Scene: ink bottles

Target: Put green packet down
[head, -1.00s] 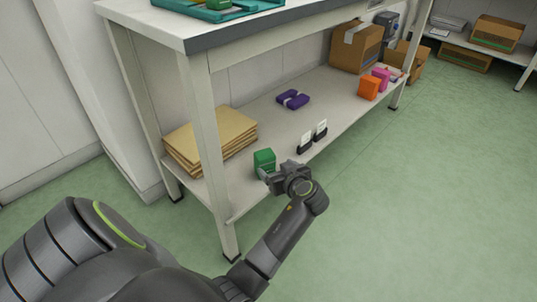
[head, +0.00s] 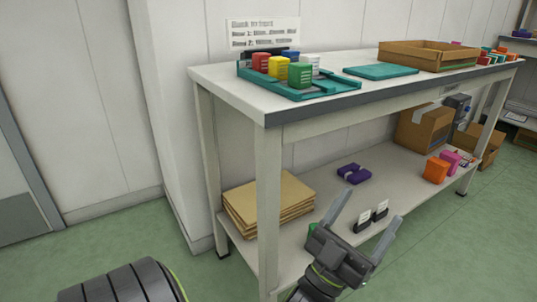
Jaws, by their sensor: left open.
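The green packet (head: 312,229) is on the lower shelf (head: 404,170) near its front edge, right of the stack of brown envelopes. It is mostly hidden behind my left gripper. My left gripper (head: 364,222) is open and empty, its two fingers spread apart in front of the shelf, with the packet behind its left side. My right gripper is not in view.
Brown envelopes (head: 268,202), purple packets (head: 354,173) and two black holders with white cards (head: 363,221) are on the lower shelf. An orange box (head: 435,170) is farther right. A teal tray (head: 333,88) holds coloured blocks on the tabletop.

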